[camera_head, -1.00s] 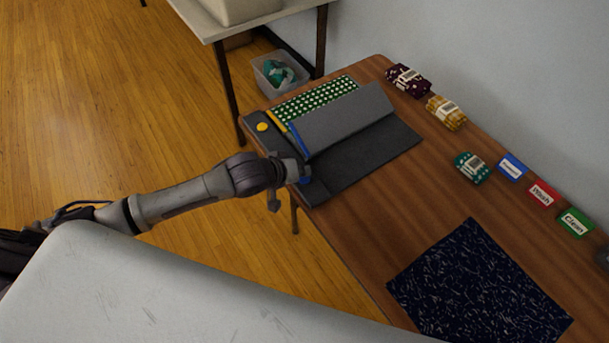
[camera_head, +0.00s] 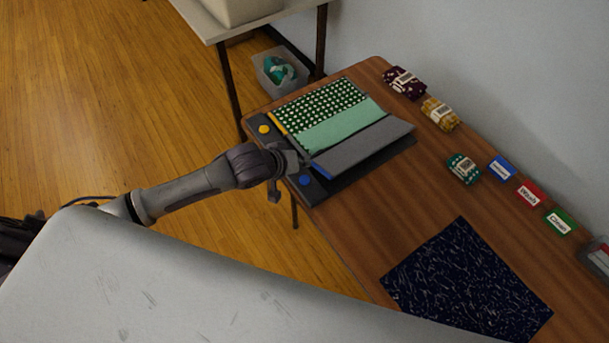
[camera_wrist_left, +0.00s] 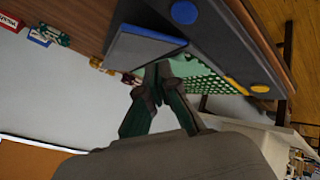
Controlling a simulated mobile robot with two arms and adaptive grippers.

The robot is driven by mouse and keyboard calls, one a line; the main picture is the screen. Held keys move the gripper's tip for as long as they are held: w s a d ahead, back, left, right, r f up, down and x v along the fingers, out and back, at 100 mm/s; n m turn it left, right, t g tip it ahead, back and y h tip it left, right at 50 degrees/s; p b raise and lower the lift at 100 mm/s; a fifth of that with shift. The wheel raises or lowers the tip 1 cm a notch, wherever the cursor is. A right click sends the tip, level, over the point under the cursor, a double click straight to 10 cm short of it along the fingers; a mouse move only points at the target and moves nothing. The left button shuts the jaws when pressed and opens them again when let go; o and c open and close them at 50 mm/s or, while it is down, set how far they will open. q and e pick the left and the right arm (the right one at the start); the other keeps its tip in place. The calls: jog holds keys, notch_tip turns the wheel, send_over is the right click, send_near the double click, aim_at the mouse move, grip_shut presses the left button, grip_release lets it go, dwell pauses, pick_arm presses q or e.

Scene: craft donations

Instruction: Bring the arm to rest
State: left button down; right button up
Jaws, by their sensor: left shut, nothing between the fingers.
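A dark grey folding board (camera_head: 318,190) lies on the wooden table, with a yellow button (camera_head: 264,129) and a blue button (camera_head: 305,180) on its left strip. Green white-dotted cloth (camera_head: 320,102) lies on its far part, with a plain mint band (camera_head: 342,126) beside it. The blue-edged grey flap (camera_head: 368,146) is tilted, its right end raised off the base. My left gripper (camera_head: 299,162) is shut and empty at the board's left edge, close to the flap; contact is unclear. My right gripper is out of view.
Maroon (camera_head: 404,82), mustard (camera_head: 440,113) and teal (camera_head: 464,168) folded cloths lie along the wall side, near blue, red and green label cards (camera_head: 560,221). A dark blue patterned cloth (camera_head: 465,285) lies nearer. A bin (camera_head: 280,73) stands below another table.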

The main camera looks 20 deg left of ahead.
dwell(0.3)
pick_arm(q)
jog(key=shift+m, duration=0.7)
jog(key=s+d, duration=0.1)
jog(key=s, duration=0.1)
jog(key=s+d, duration=0.1)
jog(key=shift+s+d+f, duration=0.1)
jog(key=shift+s+d, duration=0.25)
jog(key=shift+d, duration=0.05)
jog(key=s+a+r+m+g+y, duration=0.15)
jog(key=s+a, duration=0.25)
jog(key=s, duration=0.7)
jog(key=s+a+m+g+y, duration=0.2)
jog(key=s+a+m+g, duration=0.15)
jog(key=s, duration=0.65)
notch_tip(320, 180, down, 25)
jog(key=s+g, duration=0.1)
jog(key=s+a+f, duration=0.1)
jog(key=s+f, duration=0.7)
jog(key=s+a+f+g, duration=0.1)
jog(key=s+a+f, duration=0.1)
jog(key=s+f, duration=0.7)
jog(key=shift+a, duration=0.25)
